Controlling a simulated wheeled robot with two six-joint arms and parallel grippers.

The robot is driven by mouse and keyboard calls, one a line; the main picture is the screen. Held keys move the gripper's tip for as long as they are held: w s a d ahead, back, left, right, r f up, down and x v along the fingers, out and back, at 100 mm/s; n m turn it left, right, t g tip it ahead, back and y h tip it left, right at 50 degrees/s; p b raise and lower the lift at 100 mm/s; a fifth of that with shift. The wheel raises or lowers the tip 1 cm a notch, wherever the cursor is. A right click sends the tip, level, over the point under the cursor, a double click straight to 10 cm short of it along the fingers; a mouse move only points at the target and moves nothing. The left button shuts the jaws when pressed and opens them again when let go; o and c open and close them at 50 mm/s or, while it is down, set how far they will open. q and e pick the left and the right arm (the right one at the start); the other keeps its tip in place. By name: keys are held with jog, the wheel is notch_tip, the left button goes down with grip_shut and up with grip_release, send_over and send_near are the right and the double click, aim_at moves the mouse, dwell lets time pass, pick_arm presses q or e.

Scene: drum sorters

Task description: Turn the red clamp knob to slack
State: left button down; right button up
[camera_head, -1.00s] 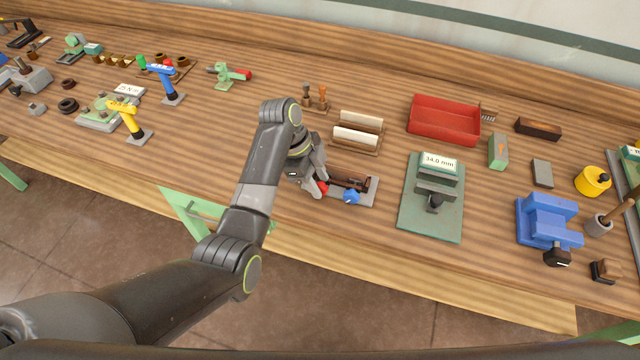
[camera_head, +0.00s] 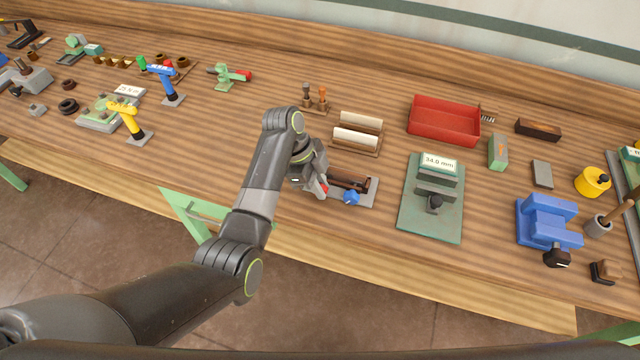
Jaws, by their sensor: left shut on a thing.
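The red clamp knob (camera_head: 325,189) shows as a small red patch at the left end of a grey clamp base (camera_head: 367,194), mostly hidden by my gripper. My left gripper (camera_head: 322,187) is shut on the red knob. A blue knob (camera_head: 351,198) sits on the front of the same base, just right of the gripper. A dark bar (camera_head: 350,181) lies along the base behind the blue knob. The knob's exact turn angle cannot be told. My right gripper is not in view.
A green plate with a "34.0 mm" block (camera_head: 434,225) stands to the right. Two white rollers (camera_head: 356,138) lie behind the clamp. A red tray (camera_head: 444,120) and a blue vise (camera_head: 548,222) are further right. The bench's front edge is close below.

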pick_arm(q)
jog(key=shift+a+f+g+h, duration=0.1)
jog(key=shift+a+g+h, duration=0.2)
jog(key=shift+h, duration=0.5)
jog(key=shift+w+f+h+b, duration=0.1)
jog(key=shift+h+b, duration=0.35)
jog(key=shift+h, duration=0.35)
jog(key=g+h+b, duration=0.1)
jog(key=h+b, duration=0.1)
jog(key=shift+a+f+b, duration=0.1)
jog(key=shift+a+b, duration=0.05)
jog(key=shift+b, duration=0.2)
jog(key=shift+r+g+h+b, duration=0.2)
jog(key=shift+g+h+b, duration=0.1)
jog(key=shift+h+b, duration=0.4)
jog(key=shift+w, duration=0.1)
jog(key=c, duration=1.4)
grip_release()
jog(key=shift+a, duration=0.1)
